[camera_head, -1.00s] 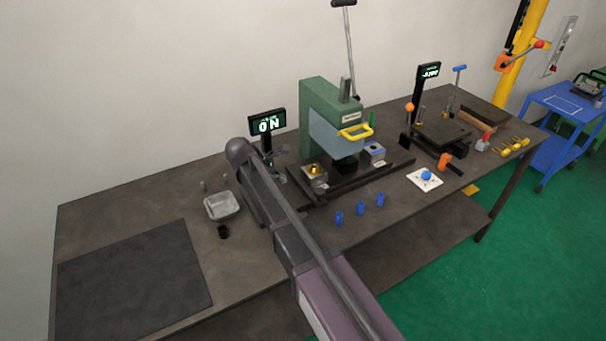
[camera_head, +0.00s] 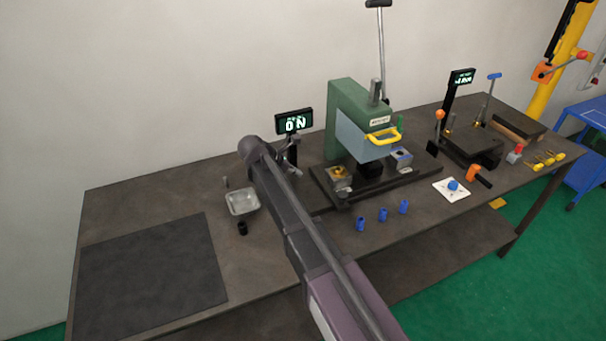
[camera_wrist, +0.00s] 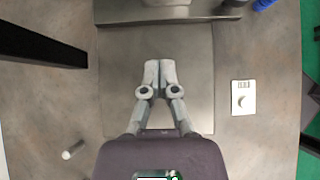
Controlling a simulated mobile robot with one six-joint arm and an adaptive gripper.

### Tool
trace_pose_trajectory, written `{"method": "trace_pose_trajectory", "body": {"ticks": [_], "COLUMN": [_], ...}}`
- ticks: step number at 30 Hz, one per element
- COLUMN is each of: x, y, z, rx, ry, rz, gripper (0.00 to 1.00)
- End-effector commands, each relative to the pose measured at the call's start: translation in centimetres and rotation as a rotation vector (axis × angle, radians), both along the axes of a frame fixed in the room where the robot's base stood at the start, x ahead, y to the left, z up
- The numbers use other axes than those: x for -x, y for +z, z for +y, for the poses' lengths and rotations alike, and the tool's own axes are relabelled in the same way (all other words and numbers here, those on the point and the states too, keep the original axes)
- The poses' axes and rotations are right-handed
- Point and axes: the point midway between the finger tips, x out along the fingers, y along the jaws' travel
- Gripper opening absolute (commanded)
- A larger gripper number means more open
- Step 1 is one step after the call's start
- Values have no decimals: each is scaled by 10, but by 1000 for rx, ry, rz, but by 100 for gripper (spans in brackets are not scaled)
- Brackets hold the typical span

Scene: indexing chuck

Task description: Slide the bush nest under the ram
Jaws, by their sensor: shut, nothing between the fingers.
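A green press (camera_head: 350,125) with a yellow-handled guard stands on the bench. Its dark slide base (camera_head: 415,178) carries two metal nests. The left nest (camera_head: 339,181) holds a brass-coloured piece. The right nest (camera_head: 401,160) has a blue spot on top. The ram's lower end is hidden behind the guard; both nests sit to either side of the dark block below it. My gripper (camera_wrist: 160,68) is shut and empty in the wrist view, above a flat grey plate (camera_wrist: 190,110). In the head view my arm hides most of it, left of the press and apart from the nests.
A metal tray (camera_head: 242,201) and a black ring (camera_head: 242,228) lie left of my arm. A display (camera_head: 294,121) stands behind it. The dark mat (camera_head: 150,265) at left is clear.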

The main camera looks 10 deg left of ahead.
Motion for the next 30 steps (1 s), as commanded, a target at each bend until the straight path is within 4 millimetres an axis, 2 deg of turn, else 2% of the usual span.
{"method": "trace_pose_trajectory", "body": {"ticks": [27,30], "x": [-41,-49], "y": [-70,-66], "z": [-52,-63], "rx": [0,0], "ry": [-1,-2], "rz": [0,-1], "gripper": [0,0]}}
